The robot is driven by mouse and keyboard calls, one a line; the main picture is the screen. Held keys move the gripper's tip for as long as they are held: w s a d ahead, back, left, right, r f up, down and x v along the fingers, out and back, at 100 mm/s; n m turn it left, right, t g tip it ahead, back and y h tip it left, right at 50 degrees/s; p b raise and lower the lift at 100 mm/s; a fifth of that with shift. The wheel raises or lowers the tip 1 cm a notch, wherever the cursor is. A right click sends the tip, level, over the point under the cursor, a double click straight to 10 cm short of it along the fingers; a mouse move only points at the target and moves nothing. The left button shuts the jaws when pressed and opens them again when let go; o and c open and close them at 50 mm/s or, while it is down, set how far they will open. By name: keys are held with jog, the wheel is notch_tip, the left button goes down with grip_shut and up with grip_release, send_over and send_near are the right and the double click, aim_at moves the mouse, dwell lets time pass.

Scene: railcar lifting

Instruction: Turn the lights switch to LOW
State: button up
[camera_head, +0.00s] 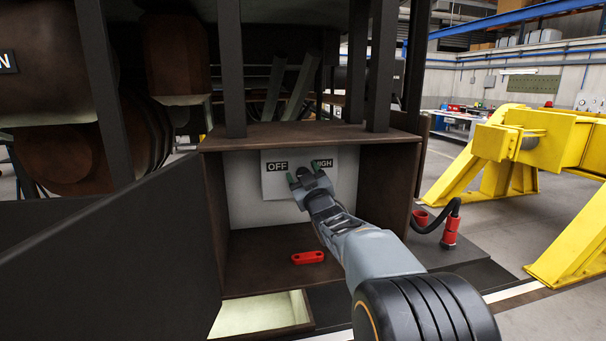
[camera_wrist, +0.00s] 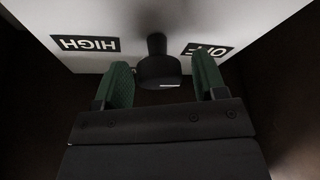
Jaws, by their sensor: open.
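The lights switch is a black knob (camera_wrist: 158,66) on a pale panel (camera_head: 275,184) at the back of an open box. An OFF label (camera_head: 277,167) and a HIGH label (camera_head: 322,163) show on the panel. In the wrist view both labels appear upside down, HIGH (camera_wrist: 85,44) left and OFF (camera_wrist: 207,49) right. I see no LOW label. My gripper (camera_head: 307,178) is open in front of the panel. In the wrist view its green-padded fingers stand either side of the knob, with gaps between. The knob is hidden behind my gripper in the head view.
The brown box (camera_head: 211,225) has side walls and a roof close around my arm. A red part (camera_head: 307,257) lies on its floor. A dark open door panel (camera_head: 110,250) stands left. Red connectors with a black cable (camera_head: 449,230) and a yellow stand (camera_head: 510,150) are right.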

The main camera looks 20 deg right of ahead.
jog(key=shift+c, duration=0.3)
jog(key=c, duration=0.9)
jog(key=shift+o, duration=0.2)
jog(key=shift+f, duration=0.1)
jog(key=shift+m+b, duration=0.3)
jog(key=shift+b, duration=0.2)
